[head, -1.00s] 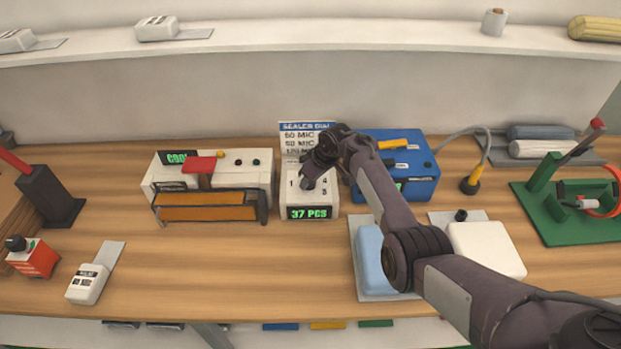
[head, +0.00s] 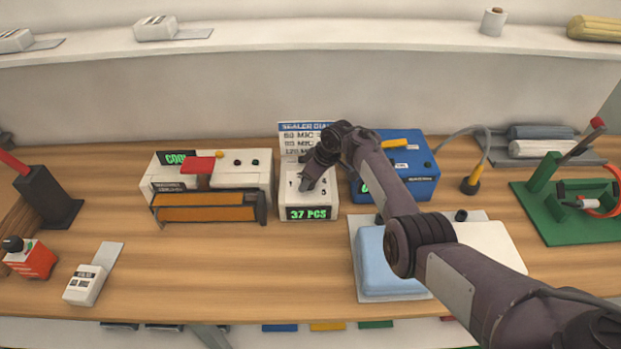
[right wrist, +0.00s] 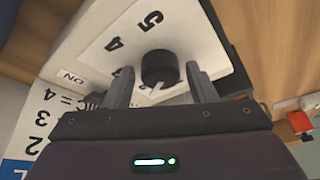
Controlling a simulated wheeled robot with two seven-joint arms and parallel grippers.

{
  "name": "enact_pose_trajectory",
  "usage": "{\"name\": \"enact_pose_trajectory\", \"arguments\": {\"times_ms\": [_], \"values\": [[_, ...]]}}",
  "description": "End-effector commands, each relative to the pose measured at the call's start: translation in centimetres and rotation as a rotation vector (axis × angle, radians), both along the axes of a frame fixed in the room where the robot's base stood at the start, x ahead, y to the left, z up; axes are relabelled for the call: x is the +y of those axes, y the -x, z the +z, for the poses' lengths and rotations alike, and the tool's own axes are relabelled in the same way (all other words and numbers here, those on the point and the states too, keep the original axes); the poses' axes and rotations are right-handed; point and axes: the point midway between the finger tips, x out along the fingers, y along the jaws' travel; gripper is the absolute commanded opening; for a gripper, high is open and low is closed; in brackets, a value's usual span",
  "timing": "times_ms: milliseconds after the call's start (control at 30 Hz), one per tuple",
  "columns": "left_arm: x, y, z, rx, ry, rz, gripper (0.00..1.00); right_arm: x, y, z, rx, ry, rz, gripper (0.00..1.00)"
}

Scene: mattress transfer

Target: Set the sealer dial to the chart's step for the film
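The sealer dial box (head: 294,198) is a white box at the middle of the bench, with "37 PCS" in green on its front. Its black dial knob (right wrist: 159,67) shows in the right wrist view, with the numbers 4 and 5 printed near it. A white pointer mark lies by the knob's lower side. My right gripper (head: 308,184) is over the box and hides the knob in the head view. In the right wrist view its two fingers (right wrist: 160,80) stand apart, one either side of the knob, with gaps visible. The chart (head: 297,137) stands behind, listing several MIC lines, partly hidden.
A white machine (head: 233,163) with an orange-barred front is left of the dial box. A blue machine (head: 419,168) is close on the right. A blue pad (head: 383,270) lies in front under my right arm. The bench in front of the dial box is clear.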

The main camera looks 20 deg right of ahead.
Motion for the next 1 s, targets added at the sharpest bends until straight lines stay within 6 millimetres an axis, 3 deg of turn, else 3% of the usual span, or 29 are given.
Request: {"name": "enact_pose_trajectory", "arguments": {"times_ms": [367, 800, 1000], "values": [[0.0, 0.0, 0.1, 0.0, 0.0, -0.001, 0.0, -0.1, 0.0, 0.3, -0.002, -0.001, 0.0, 0.59], [0.0, 0.0, 0.9, 0.001, 0.0, -0.001, 0.0, -1.7, 1.7, 6.1, -0.002, -0.002, 0.0, 0.59], [0.0, 0.0, 1.0, 0.001, 0.0, -0.001, 0.0, -2.1, 2.1, 7.2, 0.0, -0.001, -0.001, 0.59]]}}
